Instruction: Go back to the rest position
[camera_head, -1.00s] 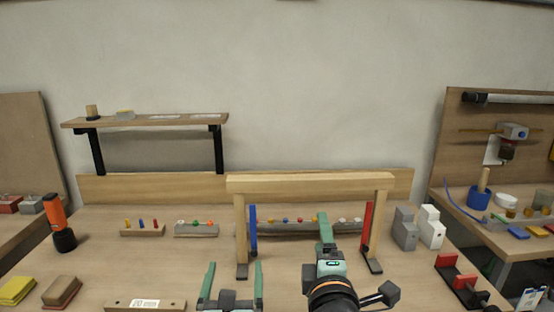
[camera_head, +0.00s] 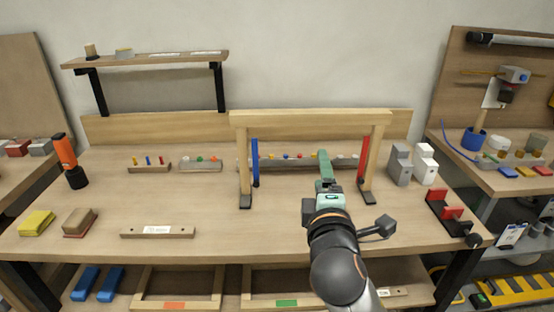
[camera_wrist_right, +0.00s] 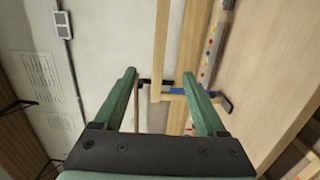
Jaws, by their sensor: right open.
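My right gripper (camera_head: 324,158) is over the wooden workbench (camera_head: 210,215), in front of the opening of a wooden gantry frame (camera_head: 310,118). In the right wrist view my right gripper (camera_wrist_right: 160,76) has its two green fingers spread apart with nothing held between them. The gantry's wooden beam (camera_wrist_right: 188,40) shows beyond the fingers. In the head view its fingers overlap, and they hide part of the bead rail (camera_head: 290,160) behind. My left gripper is not in view.
A blue post (camera_head: 255,162) and a red post (camera_head: 364,158) stand at the gantry's legs. Grey and white blocks (camera_head: 424,163) and a red-black holder (camera_head: 449,208) are to the right. An orange-black torch (camera_head: 66,155) stands at left. The front middle of the bench is clear.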

